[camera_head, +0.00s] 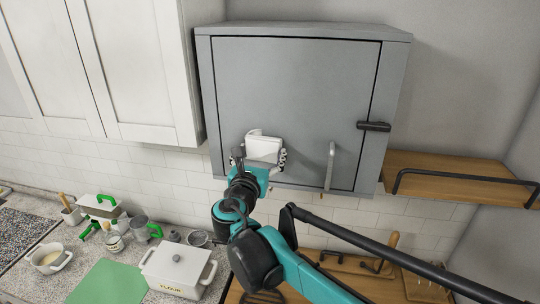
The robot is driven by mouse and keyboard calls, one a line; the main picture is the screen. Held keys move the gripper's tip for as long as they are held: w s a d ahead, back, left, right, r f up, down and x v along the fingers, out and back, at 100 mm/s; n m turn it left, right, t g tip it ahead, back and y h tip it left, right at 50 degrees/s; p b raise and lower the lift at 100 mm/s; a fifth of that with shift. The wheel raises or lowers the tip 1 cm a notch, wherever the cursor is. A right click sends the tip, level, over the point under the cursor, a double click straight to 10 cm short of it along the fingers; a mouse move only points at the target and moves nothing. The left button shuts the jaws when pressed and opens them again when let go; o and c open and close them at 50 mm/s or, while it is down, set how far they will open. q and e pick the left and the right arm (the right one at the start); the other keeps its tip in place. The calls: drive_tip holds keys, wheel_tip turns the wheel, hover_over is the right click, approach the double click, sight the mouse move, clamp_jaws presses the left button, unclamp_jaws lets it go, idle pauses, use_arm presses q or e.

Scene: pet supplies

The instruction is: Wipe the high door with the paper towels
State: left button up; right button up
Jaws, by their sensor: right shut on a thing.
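The high door (290,90) is the grey front of a wall cabinet. It is closed, with a vertical handle (330,166) at its lower right and a dark latch or hinge (374,126) on its right edge. My right gripper (262,155) is in front of the door's lower left part, shut on the white paper towels (262,147). The towels appear at or very near the door surface; whether they touch it I cannot tell. My left gripper is not in view.
A white cabinet (135,65) stands left of the grey one. A wooden shelf with a black rail (455,178) is at the right. Below, the counter holds a white flour container (178,268), a green board (108,283), a bowl (48,258) and cups.

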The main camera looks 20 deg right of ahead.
sight(275, 147)
drive_tip(key=shift+w+a, duration=1.6)
drive_tip(key=shift+a, duration=0.85)
drive_tip(key=shift+s+d+r+p, duration=0.2)
drive_tip(key=shift+s+d+r, duration=0.15)
drive_tip(key=shift+d, duration=0.3)
drive_tip(key=shift+s+d+r+p, duration=0.15)
drive_tip(key=shift+s+d+r, duration=0.15)
drive_tip(key=shift+s+d, duration=0.25)
drive_tip(key=shift+s+d+r+p, duration=0.2)
drive_tip(key=shift+s+d+r, duration=0.1)
drive_tip(key=shift+d, duration=0.4)
drive_tip(key=shift+s+d, duration=0.3)
drive_tip(key=shift+d, duration=0.15)
drive_tip(key=shift+s+d+p, duration=0.2)
drive_tip(key=shift+s+d, duration=0.25)
drive_tip(key=shift+d, duration=0.15)
drive_tip(key=shift+s+d+p, duration=0.2)
drive_tip(key=shift+s+d, duration=0.2)
drive_tip(key=shift+d, duration=0.2)
drive_tip(key=shift+s+d, duration=0.2)
drive_tip(key=shift+d, duration=0.2)
drive_tip(key=shift+s+d+p, duration=0.2)
drive_tip(key=shift+s+d, duration=0.25)
drive_tip(key=shift+d, duration=0.15)
drive_tip(key=shift+s+d+p, duration=0.2)
drive_tip(key=shift+s+d, duration=0.2)
drive_tip(key=shift+d, duration=0.2)
